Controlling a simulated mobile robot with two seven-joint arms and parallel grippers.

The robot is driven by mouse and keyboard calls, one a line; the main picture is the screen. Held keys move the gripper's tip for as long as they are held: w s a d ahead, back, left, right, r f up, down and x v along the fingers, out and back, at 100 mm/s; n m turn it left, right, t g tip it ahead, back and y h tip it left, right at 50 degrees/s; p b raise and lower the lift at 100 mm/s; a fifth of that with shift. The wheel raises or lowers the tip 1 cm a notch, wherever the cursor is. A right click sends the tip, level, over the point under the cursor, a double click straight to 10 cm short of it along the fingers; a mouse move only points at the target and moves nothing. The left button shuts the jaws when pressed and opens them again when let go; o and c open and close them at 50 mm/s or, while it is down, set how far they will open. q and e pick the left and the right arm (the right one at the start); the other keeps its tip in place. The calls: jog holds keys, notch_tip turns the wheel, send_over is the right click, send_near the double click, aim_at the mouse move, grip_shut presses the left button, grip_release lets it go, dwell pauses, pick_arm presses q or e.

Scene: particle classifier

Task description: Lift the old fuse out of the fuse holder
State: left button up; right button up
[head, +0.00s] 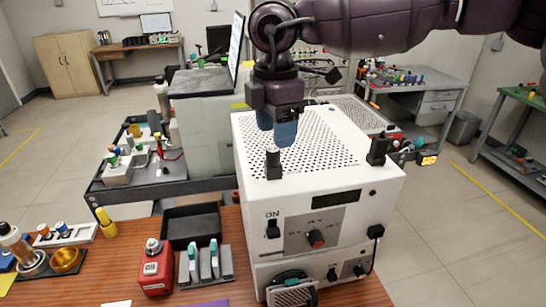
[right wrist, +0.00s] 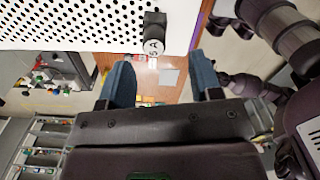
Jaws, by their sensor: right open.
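A black upright fuse (head: 273,156), seated in its holder, stands at the front left of the white instrument's (head: 345,190) perforated top. In the right wrist view the fuse (right wrist: 154,20) shows as a dark cylinder with a pale end marked "5A", at the white panel's edge. The holder's inside is hidden. My right gripper (head: 278,132) points down with blue fingers, above and slightly behind the fuse in the head view. In the wrist view the gripper (right wrist: 163,75) is open and empty, with the fuse beyond the gap between its fingers, apart from them. My left gripper is not identifiable.
A second black fitting (head: 378,149) stands at the instrument's right edge. On the wooden table are a red box (head: 155,268), a grey rack (head: 206,264) with teal-and-white pieces, and an empty black tray (head: 192,224). A grey cart (head: 145,185) stands behind.

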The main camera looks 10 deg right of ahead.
aim_at(273, 150)
pick_arm(q)
jog(key=shift+w+r, duration=0.3)
jog(key=shift+r, duration=0.15)
pick_arm(e)
jog(key=shift+f, duration=0.6)
jog(key=f, duration=0.1)
jog(key=f+p, duration=0.1)
jog(key=f, duration=0.1)
jog(key=shift+w+a+f, duration=0.1)
jog(key=shift+w+a, duration=0.1)
jog(key=shift+w, duration=0.15)
jog(key=shift+f, duration=0.45)
jog(key=shift+c, duration=0.9)
jog(key=c, duration=0.8)
pick_arm(q)
jog(key=shift+w+f+b, duration=0.1)
jog(key=shift+f+b, duration=0.25)
jog(key=shift+b, duration=0.4)
pick_arm(e)
notch_tip(273, 150, up, 18)
jog(key=shift+r, duration=0.2)
pick_arm(q)
jog(key=shift+s+f, duration=0.2)
jog(key=shift+s, duration=0.1)
pick_arm(e)
jog(key=shift+r, duration=0.8)
